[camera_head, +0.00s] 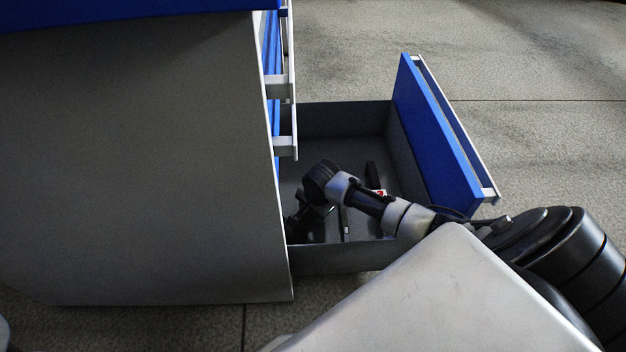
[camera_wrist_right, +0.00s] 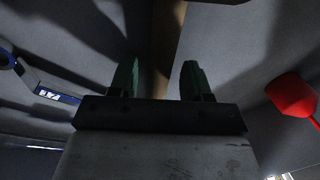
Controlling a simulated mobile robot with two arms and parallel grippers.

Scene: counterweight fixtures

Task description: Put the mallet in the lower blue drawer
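The lower blue drawer (camera_head: 436,135) is pulled open from the grey cabinet; its grey inside shows. My right gripper (camera_head: 305,222) is down inside this drawer, close to the cabinet side, and is small and dark in the head view. In the right wrist view its two green fingers (camera_wrist_right: 160,82) stand apart. A brown, wood-like bar (camera_wrist_right: 163,62) runs between and beyond them, with gaps on both sides; it looks like the mallet's handle. I cannot make out a mallet head. My left gripper is not in view.
A red-ended object (camera_wrist_right: 292,95) lies to the right in the wrist view, and a blue lettered tool (camera_wrist_right: 57,94) to the left. A black item (camera_head: 373,174) lies in the drawer. The cabinet (camera_head: 140,160) fills the left; open floor (camera_head: 540,90) lies beyond the drawer.

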